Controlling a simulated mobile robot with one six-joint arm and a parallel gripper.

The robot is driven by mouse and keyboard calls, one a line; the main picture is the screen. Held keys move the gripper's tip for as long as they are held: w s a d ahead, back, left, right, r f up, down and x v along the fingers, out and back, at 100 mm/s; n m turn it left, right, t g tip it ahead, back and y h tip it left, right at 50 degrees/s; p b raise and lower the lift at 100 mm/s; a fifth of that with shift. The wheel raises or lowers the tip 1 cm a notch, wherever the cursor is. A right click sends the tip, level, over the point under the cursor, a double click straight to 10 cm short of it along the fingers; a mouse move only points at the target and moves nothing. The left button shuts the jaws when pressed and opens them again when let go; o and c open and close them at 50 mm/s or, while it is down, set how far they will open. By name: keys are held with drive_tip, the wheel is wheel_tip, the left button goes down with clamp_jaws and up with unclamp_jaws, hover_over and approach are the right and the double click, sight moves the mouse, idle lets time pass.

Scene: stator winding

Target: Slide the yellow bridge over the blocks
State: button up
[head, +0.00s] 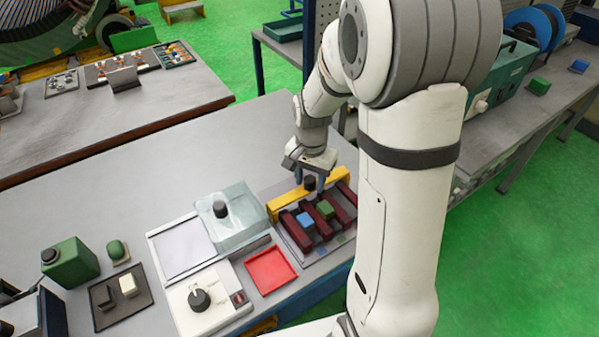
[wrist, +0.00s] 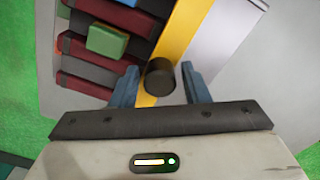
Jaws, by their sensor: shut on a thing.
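The yellow bridge (head: 288,202) is a long bar with a black knob (head: 310,183) on top. It stands at the back end of a rack of dark red bars (head: 296,228). A blue block (head: 305,220) and a green block (head: 325,209) sit between the bars. My gripper (head: 309,188) is over the knob. In the wrist view, my gripper's blue fingers (wrist: 161,88) stand on both sides of the knob (wrist: 160,76), with the yellow bridge (wrist: 182,38) running beneath. The green block (wrist: 107,41) shows to the left there.
A red tray (head: 270,270) lies in front of the rack. A clear box with a black knob (head: 228,228) stands to its left. A white device with a dial (head: 205,300) is nearer. The table behind the rack (head: 215,150) is clear.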

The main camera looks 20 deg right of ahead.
sight(325, 207)
drive_tip(key=shift+s+d, duration=0.3)
drive_tip(key=shift+s, duration=0.7)
drive_tip(key=shift+s+d, duration=0.35)
drive_tip(key=shift+s, duration=0.65)
drive_tip(key=shift+s+d, duration=0.3)
drive_tip(key=shift+s, duration=0.7)
drive_tip(key=o, duration=0.4)
drive_tip(key=shift+s, duration=0.1)
drive_tip(key=shift+o, duration=0.2)
drive_tip(key=shift+r+p, duration=2.1)
drive_tip(key=shift+r, duration=0.95)
drive_tip(key=s+a+r+n+t, duration=0.3)
drive_tip(key=s+r+n, duration=0.5)
drive_tip(key=s+r, duration=0.2)
drive_tip(key=shift+a+r, duration=0.4)
drive_tip(key=shift+r, duration=0.4)
